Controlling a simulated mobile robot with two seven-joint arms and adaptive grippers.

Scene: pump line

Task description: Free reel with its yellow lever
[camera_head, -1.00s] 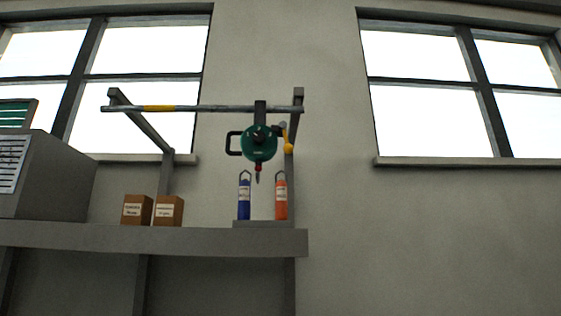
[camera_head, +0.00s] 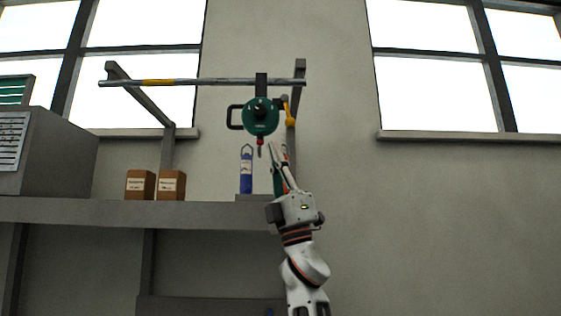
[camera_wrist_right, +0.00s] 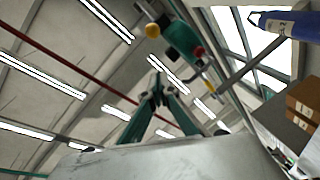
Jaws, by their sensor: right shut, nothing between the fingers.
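The green reel (camera_head: 261,118) hangs from the overhead rail, with a black handle at its left and a red fitting with a hook (camera_head: 260,146) below. Its yellow lever (camera_head: 291,118) is at the right side, ending in a round knob. My right gripper (camera_head: 278,147) points up, below and a little right of the reel in the head view. It is shut and empty. In the right wrist view the gripper (camera_wrist_right: 158,84) has its fingers together; the reel (camera_wrist_right: 183,42) and the lever's yellow knob (camera_wrist_right: 153,30) appear beyond the fingertips, apart from them. My left gripper is not in view.
The metal rail (camera_head: 200,82) spans two brackets. Two brown boxes (camera_head: 140,184) (camera_head: 171,184) stand further left. The wall at right is clear.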

